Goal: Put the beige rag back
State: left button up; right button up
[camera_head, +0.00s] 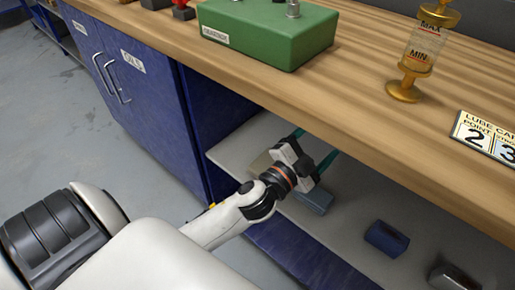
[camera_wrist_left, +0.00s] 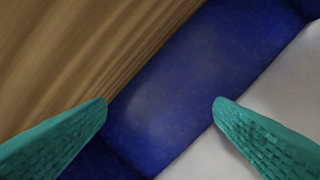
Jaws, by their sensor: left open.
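A beige piece (camera_head: 261,163), possibly the beige rag, lies on the pale shelf (camera_head: 235,150) under the worktop, partly hidden by my left gripper. My left gripper (camera_head: 316,145) reaches in at the shelf opening, below the worktop's front edge, its teal fingers spread. In the left wrist view the gripper (camera_wrist_left: 160,102) is open with nothing between its fingers. That view shows wood, a blue panel (camera_wrist_left: 200,75) and a pale surface beyond the fingers, but no rag. My right gripper is not in view.
A grey-blue block (camera_head: 315,200) lies just below the gripper. A blue item (camera_head: 386,238) and a metallic item (camera_head: 453,278) lie farther right. The wooden worktop (camera_head: 350,95) overhangs, carrying a green box (camera_head: 265,35) and an amber oiler (camera_head: 418,55). Blue cabinet doors (camera_head: 140,100) stand left.

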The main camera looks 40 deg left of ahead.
pick_arm(q)
jog(key=s+a+f+n+g+y, duration=0.45)
jog(key=s+f+n+g, duration=0.2)
jog(key=f, duration=0.25)
jog(key=s+d+f+n+g+h, duration=0.1)
jog(key=s+f+g, duration=0.5)
jog(key=s, duration=0.6)
jog(key=shift+s+d+f+n, duration=0.2)
jog(key=shift+d+f+n, duration=0.15)
jog(key=shift+f+n, duration=0.55)
jog(key=shift+f+g+h, duration=0.1)
jog(key=shift+g+h, duration=0.15)
